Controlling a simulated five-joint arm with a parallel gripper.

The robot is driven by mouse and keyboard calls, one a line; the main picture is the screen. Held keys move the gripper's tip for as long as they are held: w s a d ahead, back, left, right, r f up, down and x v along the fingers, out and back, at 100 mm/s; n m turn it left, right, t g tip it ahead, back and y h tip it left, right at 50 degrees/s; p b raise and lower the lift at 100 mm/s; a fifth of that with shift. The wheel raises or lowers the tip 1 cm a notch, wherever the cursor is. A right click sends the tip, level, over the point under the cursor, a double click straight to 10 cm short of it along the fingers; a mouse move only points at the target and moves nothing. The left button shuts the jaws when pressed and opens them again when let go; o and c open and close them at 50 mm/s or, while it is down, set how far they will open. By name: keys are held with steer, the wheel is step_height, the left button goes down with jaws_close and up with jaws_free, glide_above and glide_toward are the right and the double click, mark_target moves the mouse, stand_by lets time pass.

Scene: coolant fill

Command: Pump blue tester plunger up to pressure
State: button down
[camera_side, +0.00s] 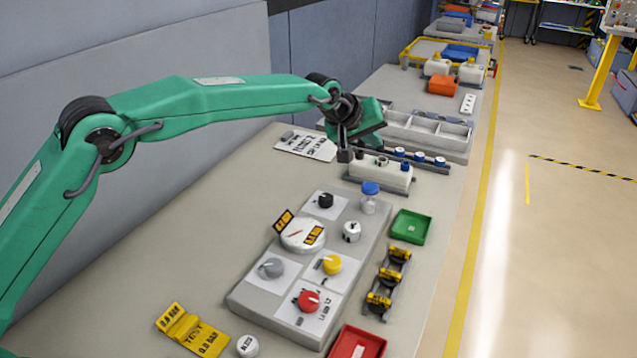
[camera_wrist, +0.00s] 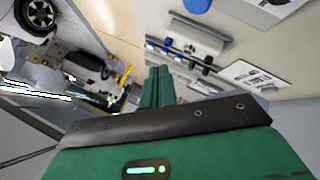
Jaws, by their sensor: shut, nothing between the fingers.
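The blue tester plunger (camera_side: 370,188) is a blue cap on a short, clear-white cylinder, upright at the far right corner of the grey panel. My gripper (camera_side: 345,155) is in the air above and left of it in the side view, apart from it, near the white block with dark and blue caps. The gripper is shut and empty; its green fingers lie together in the wrist view (camera_wrist: 158,75). A round blue thing (camera_wrist: 197,5) is cut off by the top edge there; I cannot tell whether it is the plunger. A round white gauge (camera_side: 303,236) is on the panel.
The grey panel (camera_side: 258,297) also carries black, grey, yellow and red knobs. A white block (camera_side: 381,174) stands behind the plunger. A green tray (camera_side: 411,226) and a rack of yellow parts (camera_side: 388,280) are to the right.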

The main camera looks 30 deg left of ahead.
mark_target(367, 188)
steer(key=shift+f, duration=4.4)
